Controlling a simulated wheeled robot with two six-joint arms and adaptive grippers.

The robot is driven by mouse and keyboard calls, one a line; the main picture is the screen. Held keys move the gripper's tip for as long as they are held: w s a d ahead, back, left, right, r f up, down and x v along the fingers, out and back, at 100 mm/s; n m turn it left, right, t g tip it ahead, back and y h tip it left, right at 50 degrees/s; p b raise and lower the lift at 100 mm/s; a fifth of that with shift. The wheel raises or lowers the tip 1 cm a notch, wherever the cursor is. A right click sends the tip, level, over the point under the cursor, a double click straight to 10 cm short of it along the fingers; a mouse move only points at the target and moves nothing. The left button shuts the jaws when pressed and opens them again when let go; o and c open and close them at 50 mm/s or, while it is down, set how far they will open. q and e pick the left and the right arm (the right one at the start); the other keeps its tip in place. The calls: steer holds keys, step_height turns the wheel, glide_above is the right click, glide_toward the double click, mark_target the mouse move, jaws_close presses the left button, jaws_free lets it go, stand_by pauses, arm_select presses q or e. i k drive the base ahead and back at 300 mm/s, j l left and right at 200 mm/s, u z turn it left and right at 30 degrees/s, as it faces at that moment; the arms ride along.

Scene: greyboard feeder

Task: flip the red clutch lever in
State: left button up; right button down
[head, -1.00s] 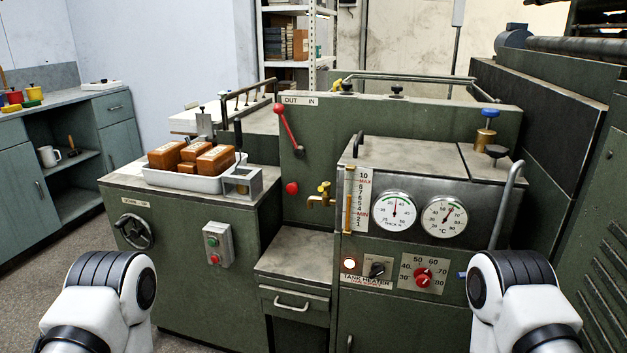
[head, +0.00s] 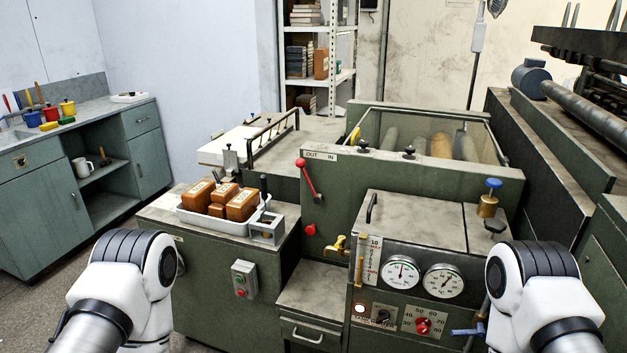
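The red clutch lever (head: 309,179) is on the green front panel of the machine, below the OUT/IN label (head: 321,155). Its red knob is at the upper left, under the OUT side, and its arm slants down to a dark pivot at the lower right. A separate red knob (head: 310,230) sits below it. My two white arms show at the lower left and lower right, both well apart from the lever. Neither gripper is in view.
A white tray of brown blocks (head: 183,216) stands on the left cabinet top. A brass tap (head: 337,244) and the gauge panel (head: 422,265) are right of and below the lever. A small bare shelf (head: 313,290) is below the tap. Rollers (head: 440,145) lie behind the panel.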

mark_target(319, 198)
steer(key=i+j+z, duration=0.2)
steer(key=j, duration=0.2)
steer(key=i+j+z, duration=0.15)
steer(key=j, duration=0.25)
steer(key=i+j+z, duration=0.2)
steer(key=j, duration=0.25)
steer(key=i+j+z, duration=0.15)
steer(key=j, duration=0.3)
steer(key=j+z, duration=0.2)
steer(key=j, duration=0.3)
steer(key=i+j+z, duration=0.15)
steer(key=j, duration=0.35)
steer(key=k+l, duration=0.05)
